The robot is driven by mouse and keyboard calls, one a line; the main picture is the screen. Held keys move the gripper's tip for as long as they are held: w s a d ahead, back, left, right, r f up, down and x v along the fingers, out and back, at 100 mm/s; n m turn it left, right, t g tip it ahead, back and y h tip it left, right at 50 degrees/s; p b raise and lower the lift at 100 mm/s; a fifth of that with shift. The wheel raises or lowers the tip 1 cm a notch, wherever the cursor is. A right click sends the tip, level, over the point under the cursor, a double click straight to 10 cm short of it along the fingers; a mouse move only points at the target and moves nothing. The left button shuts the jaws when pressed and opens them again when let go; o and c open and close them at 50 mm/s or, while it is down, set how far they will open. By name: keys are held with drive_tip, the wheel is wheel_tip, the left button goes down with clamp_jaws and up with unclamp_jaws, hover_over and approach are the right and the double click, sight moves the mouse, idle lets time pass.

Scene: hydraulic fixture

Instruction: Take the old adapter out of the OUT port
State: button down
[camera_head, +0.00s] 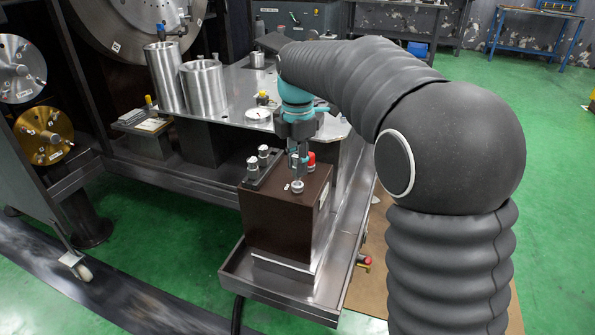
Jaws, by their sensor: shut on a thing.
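The brown block (275,225) stands in a metal tray, with ports on its top face. The old adapter (297,186), a small round silver fitting, is at the top face near the block's front right. My gripper (298,175) points straight down over it and is shut on it. The fingers hide its upper part. The OUT port itself is hidden under the adapter, and I cannot tell whether the adapter is seated or slightly raised.
A red-capped part (311,159) is close behind my gripper. Two silver fittings stand in a dark holder (259,174) on the block's left. Large metal cylinders (203,87) and a gauge (258,114) stand on the steel table (232,118) behind. The tray's rim (290,308) surrounds the block.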

drive_tip(key=shift+r, duration=1.3)
